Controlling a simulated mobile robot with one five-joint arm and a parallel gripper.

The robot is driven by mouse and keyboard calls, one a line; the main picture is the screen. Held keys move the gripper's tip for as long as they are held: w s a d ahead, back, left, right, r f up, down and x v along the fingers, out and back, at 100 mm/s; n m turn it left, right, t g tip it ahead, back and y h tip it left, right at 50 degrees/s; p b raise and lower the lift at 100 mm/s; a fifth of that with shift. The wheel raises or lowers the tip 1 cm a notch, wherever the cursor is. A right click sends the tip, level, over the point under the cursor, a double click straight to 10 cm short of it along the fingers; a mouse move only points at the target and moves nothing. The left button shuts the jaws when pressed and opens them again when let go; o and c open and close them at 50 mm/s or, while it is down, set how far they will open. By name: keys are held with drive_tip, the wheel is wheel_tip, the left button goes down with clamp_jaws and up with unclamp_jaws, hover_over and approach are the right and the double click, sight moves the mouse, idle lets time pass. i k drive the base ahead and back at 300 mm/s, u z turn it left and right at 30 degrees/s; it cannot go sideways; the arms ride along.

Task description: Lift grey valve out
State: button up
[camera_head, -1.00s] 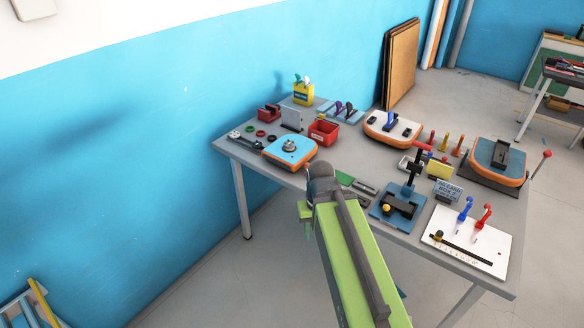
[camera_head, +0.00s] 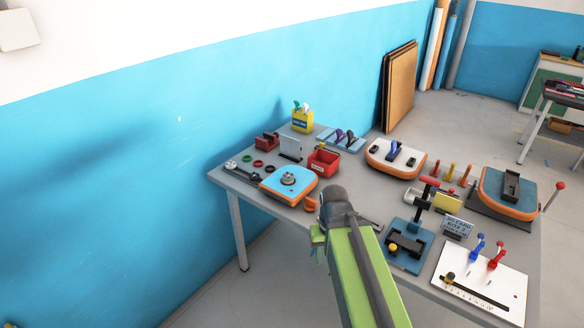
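A grey round valve (camera_head: 288,178) sits in the top of a small blue board with an orange edge (camera_head: 305,184), at the left part of the grey table. My green arm reaches up from the bottom of the view, and its dark end stands at the table's front edge, right of and nearer than the blue board.
A red bin (camera_head: 323,162) stands behind the blue board. A dark wrench-like tool (camera_head: 238,172) and small rings (camera_head: 257,163) lie to its left. A blue clamp stand (camera_head: 406,250) and a white panel with levers (camera_head: 482,285) are at right. The blue wall is behind.

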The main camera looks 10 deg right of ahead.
sight(287, 176)
drive_tip(key=u, duration=0.15)
drive_tip(key=i, duration=0.9)
drive_tip(key=u, duration=1)
drive_tip(key=i, duration=0.7)
drive_tip(key=u, duration=0.45)
